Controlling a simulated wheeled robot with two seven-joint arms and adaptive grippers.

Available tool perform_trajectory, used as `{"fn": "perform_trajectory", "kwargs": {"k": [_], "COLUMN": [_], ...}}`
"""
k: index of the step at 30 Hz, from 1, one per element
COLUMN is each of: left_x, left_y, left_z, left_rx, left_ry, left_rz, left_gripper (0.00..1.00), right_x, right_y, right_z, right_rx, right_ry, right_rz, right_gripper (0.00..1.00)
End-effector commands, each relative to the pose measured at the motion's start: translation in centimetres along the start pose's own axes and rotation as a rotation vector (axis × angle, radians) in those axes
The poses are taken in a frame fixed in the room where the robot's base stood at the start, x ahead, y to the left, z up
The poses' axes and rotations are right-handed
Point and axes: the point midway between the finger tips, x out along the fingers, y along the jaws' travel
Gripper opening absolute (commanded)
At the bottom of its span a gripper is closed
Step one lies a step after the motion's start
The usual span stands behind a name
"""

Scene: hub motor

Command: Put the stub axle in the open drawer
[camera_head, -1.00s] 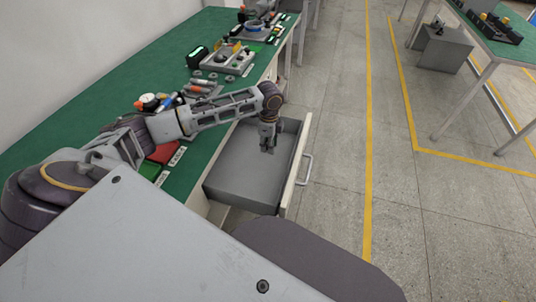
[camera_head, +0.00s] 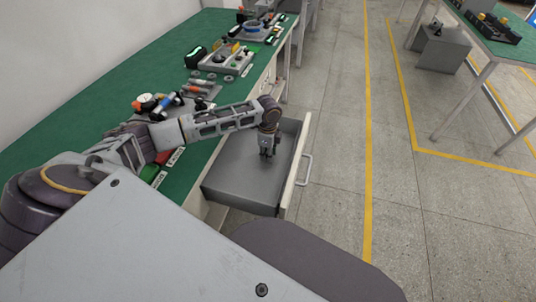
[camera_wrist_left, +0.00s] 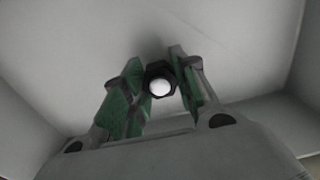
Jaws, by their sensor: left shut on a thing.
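The open drawer (camera_head: 237,186) is grey inside with a pale front and a handle, and it sticks out from the green-topped bench. My left gripper (camera_head: 267,153) points down inside the drawer's outline, towards its far end. In the left wrist view the gripper (camera_wrist_left: 158,92) is shut on the stub axle (camera_wrist_left: 160,86), seen end-on as a dark hex shape with a bright round end. The drawer's floor (camera_wrist_left: 230,35) and walls surround it there. I cannot tell whether the axle touches the floor. My right gripper is not in view.
The green bench (camera_head: 90,98) runs along the left with several tools and parts on it. A grey fixture tray (camera_head: 228,58) stands farther back. The drawer's front panel (camera_head: 298,165) rises beside the gripper.

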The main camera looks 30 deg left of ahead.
Motion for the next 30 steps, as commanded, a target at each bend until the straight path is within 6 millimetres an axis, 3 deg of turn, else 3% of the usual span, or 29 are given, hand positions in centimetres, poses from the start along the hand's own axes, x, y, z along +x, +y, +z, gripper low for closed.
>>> {"fn": "perform_trajectory", "kwargs": {"k": [17, 18, 21, 22, 30], "left_x": [0.55, 0.58, 0.58, 0.57, 0.56], "left_y": [-0.04, -0.03, -0.02, -0.02, -0.03], "left_z": [0.02, 0.03, 0.03, 0.03, 0.03], "left_rx": [0.000, 0.000, 0.000, 0.000, 0.000], "left_ry": [0.000, -0.001, -0.001, -0.001, -0.001], "left_rz": [-0.001, -0.001, -0.001, -0.001, -0.001], "left_gripper": [0.00, 0.34, 0.47, 0.50, 0.50], "right_x": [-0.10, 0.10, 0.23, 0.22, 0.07], "right_y": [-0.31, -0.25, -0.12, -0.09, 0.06], "right_z": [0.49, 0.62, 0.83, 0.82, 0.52], "right_rx": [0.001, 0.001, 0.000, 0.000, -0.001], "right_ry": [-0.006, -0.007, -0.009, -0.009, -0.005], "right_rz": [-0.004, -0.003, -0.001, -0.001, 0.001], "right_gripper": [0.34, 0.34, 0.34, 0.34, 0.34]}}
